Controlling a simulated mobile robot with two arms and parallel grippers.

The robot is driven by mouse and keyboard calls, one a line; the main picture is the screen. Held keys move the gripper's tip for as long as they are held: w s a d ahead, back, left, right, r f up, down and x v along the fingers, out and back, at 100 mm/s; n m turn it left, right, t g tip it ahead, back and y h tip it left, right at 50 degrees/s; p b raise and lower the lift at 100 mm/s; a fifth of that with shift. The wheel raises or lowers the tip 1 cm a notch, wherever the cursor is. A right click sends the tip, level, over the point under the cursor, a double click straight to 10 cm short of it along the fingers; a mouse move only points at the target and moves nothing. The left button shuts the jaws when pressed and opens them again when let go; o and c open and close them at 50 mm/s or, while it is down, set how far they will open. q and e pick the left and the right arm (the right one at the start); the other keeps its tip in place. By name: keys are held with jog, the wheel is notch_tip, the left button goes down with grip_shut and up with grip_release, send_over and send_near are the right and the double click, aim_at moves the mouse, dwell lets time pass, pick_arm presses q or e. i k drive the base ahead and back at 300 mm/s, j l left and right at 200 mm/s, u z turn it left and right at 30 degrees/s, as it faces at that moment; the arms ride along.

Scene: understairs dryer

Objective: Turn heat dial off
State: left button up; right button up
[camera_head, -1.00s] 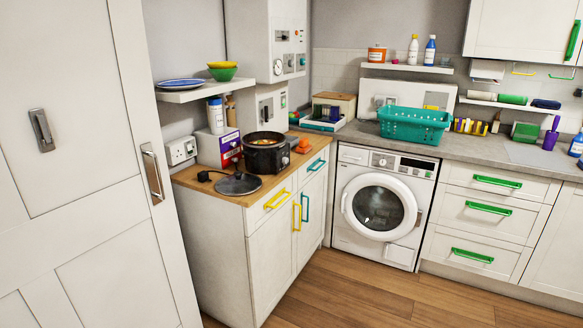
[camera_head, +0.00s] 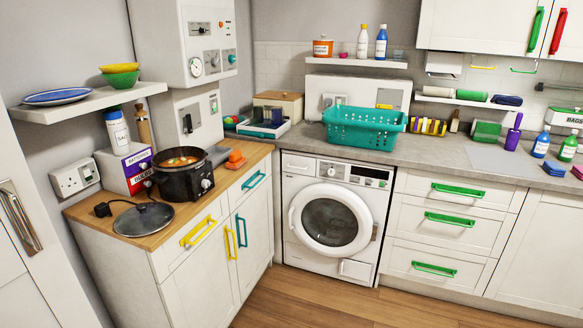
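Several dials show, and I cannot tell which is the heat dial or how any is set. A black slow cooker (camera_head: 181,181) with food in it stands on the wooden counter, with a small front dial (camera_head: 206,184). The white boiler (camera_head: 180,28) on the wall has a round white dial (camera_head: 196,67) and other small knobs (camera_head: 230,58) on its front. The front-loading white machine (camera_head: 334,215) has a knob (camera_head: 332,169) on its top panel. Neither of my grippers is in view.
A glass lid (camera_head: 144,219) and a black plug (camera_head: 102,210) lie left of the cooker. An orange item (camera_head: 235,157) sits right of it. A shelf (camera_head: 88,108) with dishes juts out above the left counter. Wooden floor (camera_head: 300,300) in front is clear.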

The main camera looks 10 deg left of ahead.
aim_at(205, 183)
jog(key=i+l+z, duration=0.15)
jog(key=i, duration=0.65)
jog(key=i+l+z, duration=0.15)
jog(key=i, duration=0.6)
